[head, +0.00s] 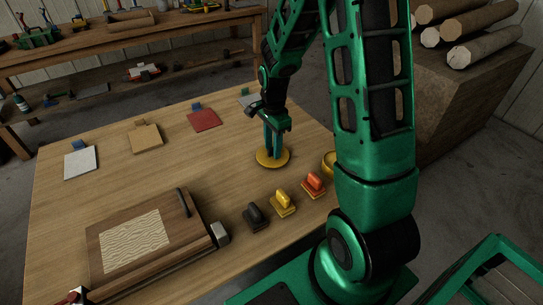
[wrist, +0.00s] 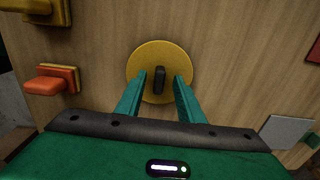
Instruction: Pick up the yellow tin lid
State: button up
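The yellow tin lid (head: 266,160) is a flat round disc lying on the wooden table, and in the wrist view a dark upright knob (wrist: 159,80) stands at its middle. My gripper (head: 272,152) points down over the lid. In the wrist view its two green fingers (wrist: 157,92) are apart, one on each side of the knob, with a gap to it on both sides. I cannot tell how far the fingertips are above the lid.
Black (head: 255,218), yellow (head: 283,203) and orange (head: 314,185) handled blocks stand in front of the lid. A wooden mould board (head: 181,238) lies at front left. White, tan, red (head: 204,120) and grey pieces line the back. Logs (head: 484,48) lie on a crate at right.

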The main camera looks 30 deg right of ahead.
jog(key=shift+f, duration=0.1)
jog(key=shift+c, duration=0.3)
grip_shut()
